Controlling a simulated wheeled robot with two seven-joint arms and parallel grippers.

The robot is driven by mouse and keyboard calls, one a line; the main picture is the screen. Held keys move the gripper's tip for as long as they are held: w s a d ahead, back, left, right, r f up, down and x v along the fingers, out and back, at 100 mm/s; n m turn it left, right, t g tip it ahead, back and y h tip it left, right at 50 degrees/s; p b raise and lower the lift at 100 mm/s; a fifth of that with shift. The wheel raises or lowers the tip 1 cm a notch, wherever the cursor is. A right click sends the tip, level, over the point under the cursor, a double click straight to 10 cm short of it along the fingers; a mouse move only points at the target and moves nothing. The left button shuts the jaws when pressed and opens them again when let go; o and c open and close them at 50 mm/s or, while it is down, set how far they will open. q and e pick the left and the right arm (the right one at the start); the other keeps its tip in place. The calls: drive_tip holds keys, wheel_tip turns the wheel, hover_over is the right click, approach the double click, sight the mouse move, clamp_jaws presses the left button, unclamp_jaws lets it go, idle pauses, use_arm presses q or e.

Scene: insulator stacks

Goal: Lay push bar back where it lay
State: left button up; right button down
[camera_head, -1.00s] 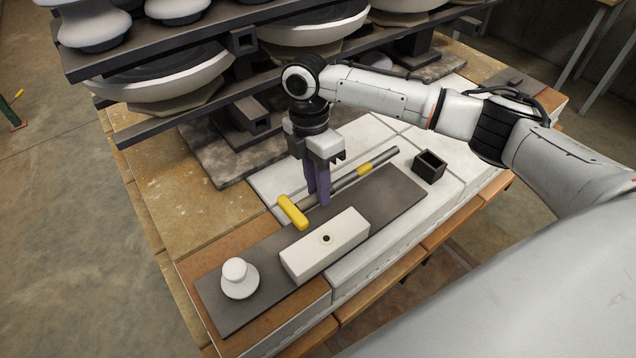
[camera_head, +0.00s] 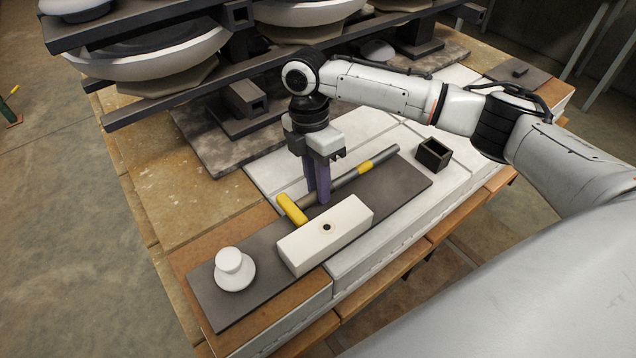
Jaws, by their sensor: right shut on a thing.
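The push bar (camera_head: 345,179) is a dark rod with a yellow crosspiece (camera_head: 292,208) at its near left end and a yellow band farther along. It lies slantwise along the back edge of the dark mat (camera_head: 395,190), behind the white block (camera_head: 325,236). My right gripper (camera_head: 319,197) points down with its purple fingers shut on the rod, close to the yellow crosspiece. The fingers hide part of the rod. I cannot tell whether the bar touches the mat. My left gripper is not in view.
A white knobbed piece (camera_head: 234,268) stands at the mat's near left end. A small open black box (camera_head: 433,154) stands behind its far right end. Dark racks with large white insulators (camera_head: 155,65) rise at the back. The tan tabletop (camera_head: 190,200) at left is clear.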

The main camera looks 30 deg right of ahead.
drive_tip(key=shift+f, duration=0.4)
drive_tip(key=c, duration=1.5)
unclamp_jaws()
drive_tip(key=shift+c, duration=0.2)
drive_tip(key=shift+o, duration=0.3)
drive_tip(key=shift+f, duration=0.15)
wheel_tip(320, 180, up, 10)
drive_tip(key=w, duration=0.1)
drive_tip(key=shift+w, duration=0.3)
